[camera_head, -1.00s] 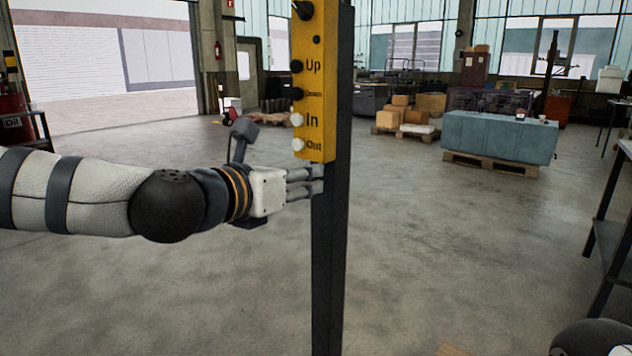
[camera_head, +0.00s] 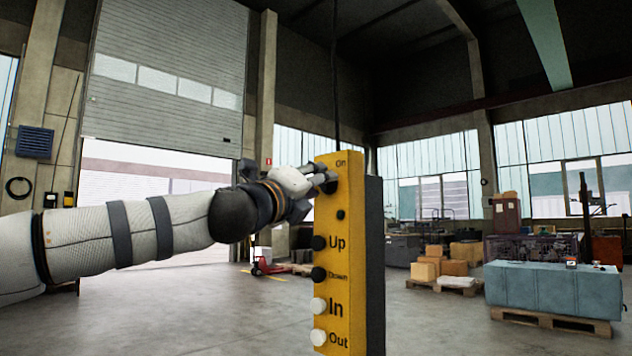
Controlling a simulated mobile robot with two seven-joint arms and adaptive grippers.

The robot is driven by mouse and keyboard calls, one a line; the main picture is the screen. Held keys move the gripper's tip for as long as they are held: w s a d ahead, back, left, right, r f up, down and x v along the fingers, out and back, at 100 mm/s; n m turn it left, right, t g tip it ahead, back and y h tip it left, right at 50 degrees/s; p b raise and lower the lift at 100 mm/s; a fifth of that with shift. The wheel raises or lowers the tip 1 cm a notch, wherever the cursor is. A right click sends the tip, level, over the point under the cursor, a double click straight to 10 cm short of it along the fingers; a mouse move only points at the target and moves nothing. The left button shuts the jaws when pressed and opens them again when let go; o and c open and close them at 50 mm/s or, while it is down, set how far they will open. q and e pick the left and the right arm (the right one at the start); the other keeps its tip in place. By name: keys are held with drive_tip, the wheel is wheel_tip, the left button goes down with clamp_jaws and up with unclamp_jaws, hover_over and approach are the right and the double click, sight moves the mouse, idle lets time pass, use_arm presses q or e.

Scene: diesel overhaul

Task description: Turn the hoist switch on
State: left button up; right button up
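My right gripper is out of view.
A blue covered crate (camera_head: 553,290) on a pallet and several cardboard boxes (camera_head: 445,262) stand far off to the right. A red pallet jack (camera_head: 268,266) is behind the box to the left. The floor between is clear.

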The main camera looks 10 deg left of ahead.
use_arm(q)
drive_tip(key=shift+w+d, duration=0.1)
drive_tip(key=shift+w, duration=0.25)
drive_tip(key=shift+c, duration=0.3)
clamp_jaws()
